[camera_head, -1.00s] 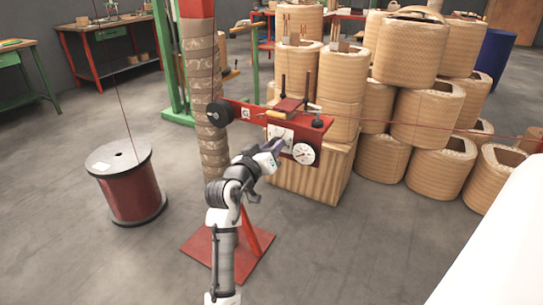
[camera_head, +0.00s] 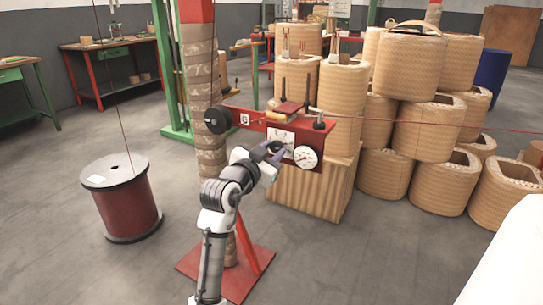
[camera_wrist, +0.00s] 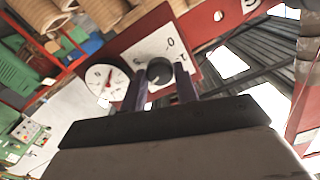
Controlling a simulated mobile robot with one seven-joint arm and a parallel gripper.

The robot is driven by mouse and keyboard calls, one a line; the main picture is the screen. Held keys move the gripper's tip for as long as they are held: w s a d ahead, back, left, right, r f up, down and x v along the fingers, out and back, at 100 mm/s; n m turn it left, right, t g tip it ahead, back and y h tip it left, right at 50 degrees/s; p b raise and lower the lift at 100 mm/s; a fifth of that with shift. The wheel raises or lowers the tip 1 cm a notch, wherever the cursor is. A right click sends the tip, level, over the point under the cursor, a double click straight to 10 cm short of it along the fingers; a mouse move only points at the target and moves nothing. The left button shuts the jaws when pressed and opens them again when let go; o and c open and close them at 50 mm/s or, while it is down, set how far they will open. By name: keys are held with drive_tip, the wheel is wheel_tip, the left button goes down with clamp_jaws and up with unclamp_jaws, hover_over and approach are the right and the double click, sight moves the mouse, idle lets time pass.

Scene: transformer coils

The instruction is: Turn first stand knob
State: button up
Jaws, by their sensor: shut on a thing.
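The red stand (camera_head: 252,118) carries a white plate (camera_head: 289,137) with a dark round knob (camera_head: 277,147) on it. In the wrist view the knob (camera_wrist: 159,70) sits between my two purple fingers, with the marks 0 and 1 on the plate (camera_wrist: 150,46) behind it. My gripper (camera_head: 271,151) is at the front of the stand and is shut on the knob; it also shows in the wrist view (camera_wrist: 162,84). A round white gauge (camera_head: 306,157) with a red needle is beside the plate, and it also shows in the wrist view (camera_wrist: 107,84).
A wrapped column (camera_head: 208,100) stands left of the stand. A red wire spool (camera_head: 127,205) is on the floor at left. Stacked wicker-like coils (camera_head: 415,125) fill the right, and a wooden box (camera_head: 315,188) is behind the stand. The left floor is mostly open.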

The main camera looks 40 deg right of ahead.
drive_tip(key=shift+m, duration=0.3)
drive_tip(key=o, duration=1)
drive_tip(key=shift+a, duration=0.1)
drive_tip(key=v, duration=1.3)
drive_tip(key=shift+s+a, duration=0.2)
drive_tip(key=shift+a, duration=0.1)
